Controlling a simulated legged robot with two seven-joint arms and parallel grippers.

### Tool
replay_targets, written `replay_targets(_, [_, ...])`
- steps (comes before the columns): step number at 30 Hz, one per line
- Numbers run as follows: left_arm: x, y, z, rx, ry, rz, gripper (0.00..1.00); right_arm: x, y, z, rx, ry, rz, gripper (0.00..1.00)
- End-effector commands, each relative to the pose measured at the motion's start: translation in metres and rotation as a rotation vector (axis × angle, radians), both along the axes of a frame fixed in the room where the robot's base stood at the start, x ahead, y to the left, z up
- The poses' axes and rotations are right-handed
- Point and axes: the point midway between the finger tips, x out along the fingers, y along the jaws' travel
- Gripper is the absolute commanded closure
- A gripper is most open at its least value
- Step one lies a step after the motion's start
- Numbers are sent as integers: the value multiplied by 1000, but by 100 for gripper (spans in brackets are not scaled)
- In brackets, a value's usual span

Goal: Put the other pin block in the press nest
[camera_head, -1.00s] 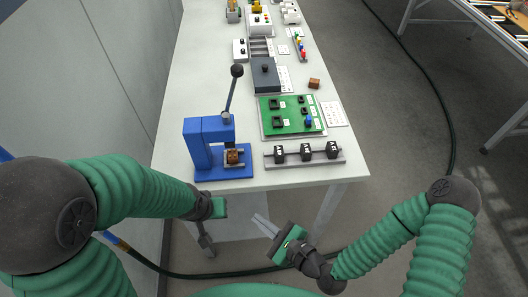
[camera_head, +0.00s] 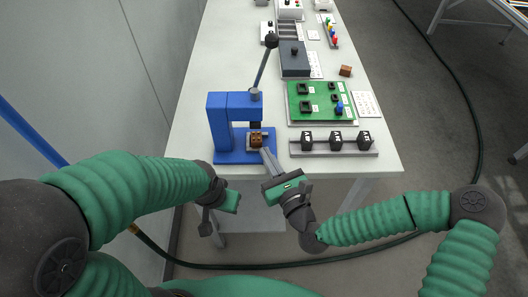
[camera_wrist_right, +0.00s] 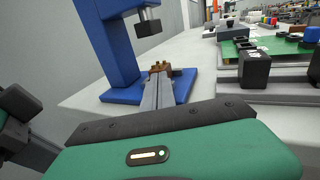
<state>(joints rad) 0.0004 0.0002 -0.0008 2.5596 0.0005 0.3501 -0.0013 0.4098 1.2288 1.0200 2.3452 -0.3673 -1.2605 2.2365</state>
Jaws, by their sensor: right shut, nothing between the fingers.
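The blue hand press (camera_head: 222,122) stands at the near left corner of the table, its lever up. A brown pin block (camera_head: 256,139) sits in its nest, under the ram; it also shows in the right wrist view (camera_wrist_right: 160,68). A second brown block (camera_head: 346,71) lies on the table beyond the green board. My right gripper (camera_head: 266,155) is shut and empty, its fingertips right at the front of the nest; whether they touch the block I cannot tell. In the right wrist view its fingers (camera_wrist_right: 158,92) lie together. My left gripper (camera_head: 207,222) hangs before the table edge; its jaws are unclear.
A grey rail (camera_head: 335,149) with three black blocks lies right of the press. Behind it is a green board (camera_head: 318,101) with black sockets and a blue part. A dark grey box (camera_head: 294,60) stands farther back. The table right of the second brown block is clear.

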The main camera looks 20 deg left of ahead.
Motion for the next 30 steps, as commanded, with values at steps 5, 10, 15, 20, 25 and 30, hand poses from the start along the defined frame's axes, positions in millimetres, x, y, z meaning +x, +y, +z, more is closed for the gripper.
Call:
replay_targets(5, [0,0,-1,0,0,-1,100,15,12,0,1,-1,0,100])
replay_targets(10, [0,0,-1,0,0,-1,100,19,15,-1,-1,0,0,100])
replay_targets(15, [0,0,-1,0,0,-1,100,18,15,-1,-1,0,0,100])
replay_targets(20, [0,0,-1,0,0,0,100,27,21,-1,2,1,-2,100])
replay_targets(25, [0,0,0,0,0,-1,100,34,25,0,-1,-3,-5,100])
replay_targets(30, [0,0,-1,0,0,0,100,35,26,-2,-5,0,-8,100])
